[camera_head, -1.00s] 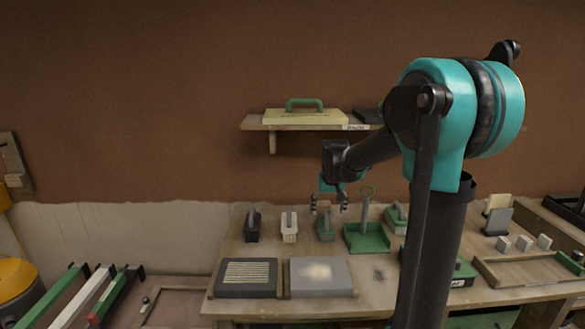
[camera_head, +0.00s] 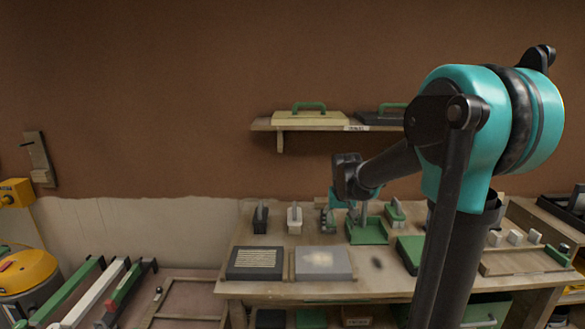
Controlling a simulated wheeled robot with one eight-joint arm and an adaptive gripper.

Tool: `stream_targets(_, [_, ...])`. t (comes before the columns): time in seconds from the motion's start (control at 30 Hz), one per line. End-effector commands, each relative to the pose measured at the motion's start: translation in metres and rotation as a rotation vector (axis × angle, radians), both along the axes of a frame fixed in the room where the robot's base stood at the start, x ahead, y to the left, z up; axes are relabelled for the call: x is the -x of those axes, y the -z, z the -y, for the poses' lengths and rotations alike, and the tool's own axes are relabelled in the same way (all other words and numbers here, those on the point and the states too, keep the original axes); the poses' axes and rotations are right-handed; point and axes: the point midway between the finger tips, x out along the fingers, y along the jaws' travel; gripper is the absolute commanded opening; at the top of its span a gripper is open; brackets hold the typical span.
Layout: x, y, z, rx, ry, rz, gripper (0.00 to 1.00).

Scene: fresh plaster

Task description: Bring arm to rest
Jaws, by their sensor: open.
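My arm crosses the right half of the view, with its large teal joint high on the right. My gripper (camera_head: 340,207) hangs at the arm's far end, pointing down above the back of the workbench (camera_head: 290,287). It is open, and I see nothing held in it. It overlaps a small green-based tool (camera_head: 327,222) in the picture, and I cannot tell whether they touch. The arm's near links hide part of the bench's right side.
Other trowels (camera_head: 295,219) stand along the bench's back, beside a green tray (camera_head: 367,232). Dark and grey slabs (camera_head: 323,263) lie in front. A wall shelf (camera_head: 292,126) holds floats. Long bars (camera_head: 90,290) and a yellow machine (camera_head: 25,272) are at left.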

Motion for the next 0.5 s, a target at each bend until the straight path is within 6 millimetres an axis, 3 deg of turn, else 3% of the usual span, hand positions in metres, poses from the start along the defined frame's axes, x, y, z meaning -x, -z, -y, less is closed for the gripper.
stream_targets(0.27, [0.057,0.02,0.013,-0.005,-0.002,0.007,0.72])
stream_targets(0.37, [0.087,0.031,0.018,-0.007,-0.001,0.012,0.72])
stream_targets(0.5, [0.146,0.057,0.027,-0.013,-0.002,0.019,0.72])
